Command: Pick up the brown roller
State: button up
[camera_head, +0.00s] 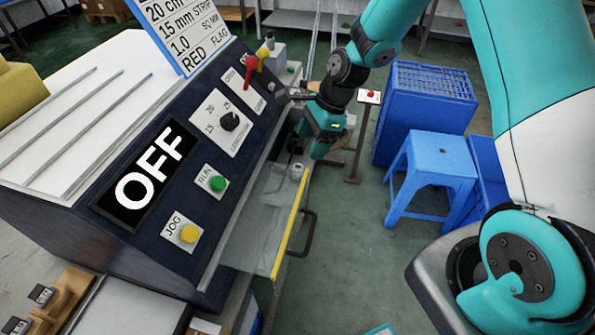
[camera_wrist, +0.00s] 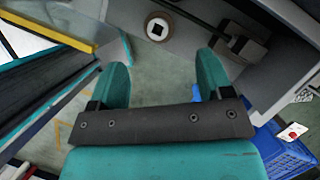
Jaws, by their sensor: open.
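In the wrist view a round roller end (camera_wrist: 158,27) with a brownish rim, a pale face and a dark square hole sits on a grey surface, ahead of the fingertips. I take it for the brown roller; its length is not visible. My gripper (camera_wrist: 163,72) is open, with nothing between its two teal fingers, and apart from the roller. In the head view my gripper (camera_head: 321,148) hangs beside the right side of the machine (camera_head: 130,120). I cannot clearly pick out the roller there.
The machine's panel reads OFF. A clear guard with a yellow edge (camera_head: 290,229) and a dark handle (camera_head: 304,234) are below my gripper. A blue stool (camera_head: 434,160), blue crates (camera_head: 425,110) and a red button on a stand (camera_head: 369,96) are to the right. Green floor between is free.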

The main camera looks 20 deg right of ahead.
jog(key=p+x, duration=0.1)
jog(key=x, duration=0.7)
jog(key=shift+s+a+f+p, duration=0.1)
jog(key=shift+a+f+p, duration=0.05)
jog(key=shift+f+p, duration=0.2)
jog(key=c, duration=1)
jog(key=shift+r, duration=0.1)
